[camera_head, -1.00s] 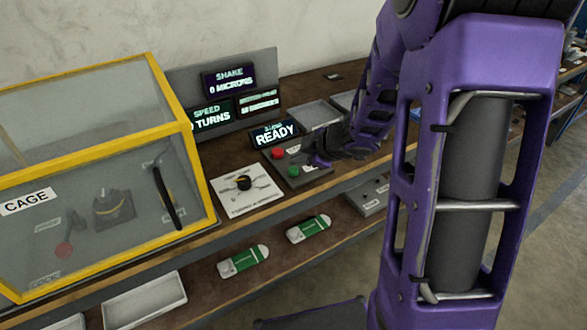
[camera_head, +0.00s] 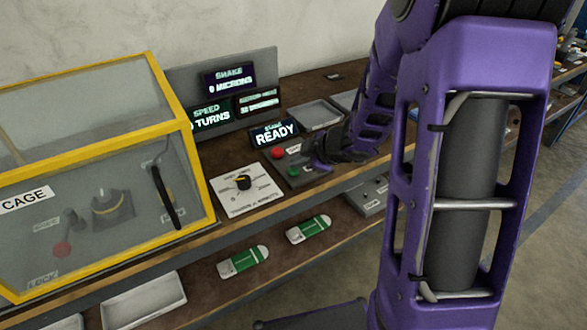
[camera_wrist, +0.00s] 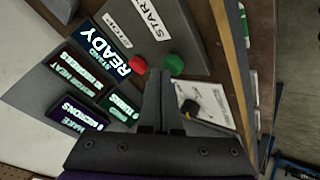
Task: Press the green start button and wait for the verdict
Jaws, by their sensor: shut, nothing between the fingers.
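The green start button (camera_head: 293,171) sits on a dark control box beside the red button (camera_head: 277,153). In the wrist view, the green button (camera_wrist: 174,65) lies by the START label (camera_wrist: 145,20), with the red button (camera_wrist: 137,65) to its left. My gripper (camera_head: 312,164) is shut and empty, just right of the green button in the head view. In the wrist view, its fingertips (camera_wrist: 159,72) appear between the two buttons. I cannot tell how high they are above the box. The verdict display (camera_head: 274,133) reads READY.
A yellow-framed clear cage (camera_head: 150,100) stands left on the bench. More displays (camera_head: 229,80) stand behind, and a grey tray (camera_head: 318,114) is at the back. Green-and-white items (camera_head: 243,261) lie on the lower shelf.

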